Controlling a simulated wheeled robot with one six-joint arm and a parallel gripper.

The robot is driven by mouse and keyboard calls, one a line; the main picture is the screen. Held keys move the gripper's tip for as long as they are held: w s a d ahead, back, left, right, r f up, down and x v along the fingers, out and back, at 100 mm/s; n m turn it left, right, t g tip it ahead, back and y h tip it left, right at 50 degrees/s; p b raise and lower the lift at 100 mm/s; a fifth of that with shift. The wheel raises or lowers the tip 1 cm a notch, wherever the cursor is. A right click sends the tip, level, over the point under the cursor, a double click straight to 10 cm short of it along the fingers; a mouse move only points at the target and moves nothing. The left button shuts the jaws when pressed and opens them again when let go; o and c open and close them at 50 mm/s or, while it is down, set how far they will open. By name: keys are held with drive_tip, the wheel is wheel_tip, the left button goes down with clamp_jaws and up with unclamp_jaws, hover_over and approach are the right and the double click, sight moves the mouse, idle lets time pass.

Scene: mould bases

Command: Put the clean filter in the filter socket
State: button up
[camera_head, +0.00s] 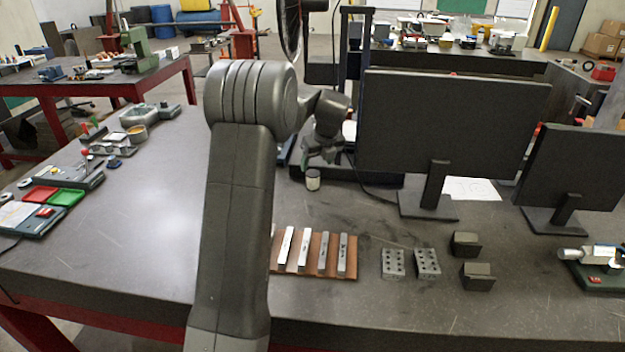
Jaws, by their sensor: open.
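My arm reaches up and over the table, and my gripper (321,156) hangs at its far end, left of the large monitor. It is small and partly hidden by my own wrist, but it is open. A small pale cylinder with a dark top (313,180) stands upright just below the gripper. It may be the clean filter, but I cannot tell for sure. I cannot tell whether the gripper touches it. A dark machine base (384,178) with an upright column lies behind and right of it. I cannot make out a filter socket.
Two dark monitors (452,125) (575,165) stand at the right. Metal bars lie on a brown board (347,268), with drilled blocks (393,263) and dark blocks (478,276) beside it. Red and green trays (66,197) sit at the left. The left middle of the table (150,230) is clear.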

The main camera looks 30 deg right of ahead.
sight(313, 173)
drive_tip(key=shift+p+x, duration=0.9)
drive_tip(key=shift+x, duration=2.55)
drive_tip(key=shift+w, duration=0.1)
drive_tip(key=shift+c, duration=0.3)
drive_tip(key=c, duration=1.1)
drive_tip(key=shift+r, duration=0.1)
